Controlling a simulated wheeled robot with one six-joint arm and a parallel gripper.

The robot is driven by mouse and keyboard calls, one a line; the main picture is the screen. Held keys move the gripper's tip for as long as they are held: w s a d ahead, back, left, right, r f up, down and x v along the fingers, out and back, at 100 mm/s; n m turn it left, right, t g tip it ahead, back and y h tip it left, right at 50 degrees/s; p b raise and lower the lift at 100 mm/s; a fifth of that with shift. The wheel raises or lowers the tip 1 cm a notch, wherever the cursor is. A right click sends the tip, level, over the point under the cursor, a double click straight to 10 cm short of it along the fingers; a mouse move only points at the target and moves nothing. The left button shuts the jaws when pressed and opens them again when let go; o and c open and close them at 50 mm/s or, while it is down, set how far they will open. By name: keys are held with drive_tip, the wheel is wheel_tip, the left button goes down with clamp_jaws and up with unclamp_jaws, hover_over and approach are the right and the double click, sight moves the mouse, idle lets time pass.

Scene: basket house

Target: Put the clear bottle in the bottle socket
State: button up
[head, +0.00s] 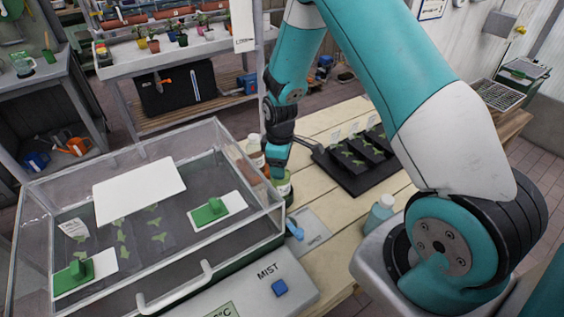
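My gripper (278,172) points down at the back right corner of the clear-walled case. A small clear-looking bottle or jar with green in it (285,190) is right below the fingertips, partly hidden by them. I cannot tell whether the fingers touch it or are shut on it. A blue-green bottle with a pale cap (380,212) stands at the table's right, near my arm. I cannot make out the bottle socket for certain.
The clear case (205,275) holds leaf cards and green-handled plates. In front is a panel with a blue MIST button (280,288). A grey plate with a blue lever (294,229) lies beside it. A black tray of leaves (352,183) lies behind on the slatted table (325,215).

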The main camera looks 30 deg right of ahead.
wheel_tip(320, 180, up, 12)
drive_tip(key=b, duration=0.3)
drive_tip(key=s+a+r+m+y, duration=0.1)
drive_tip(key=s+a+r+y, duration=0.2)
drive_tip(key=s+a+r, duration=0.95)
drive_tip(key=s+a, duration=0.1)
drive_tip(key=s, duration=0.4)
drive_tip(key=s+a+r+m+y, duration=0.1)
drive_tip(key=s+a, duration=0.2)
drive_tip(key=s, duration=0.4)
drive_tip(key=shift+s+a, duration=0.15)
drive_tip(key=shift+a, duration=0.1)
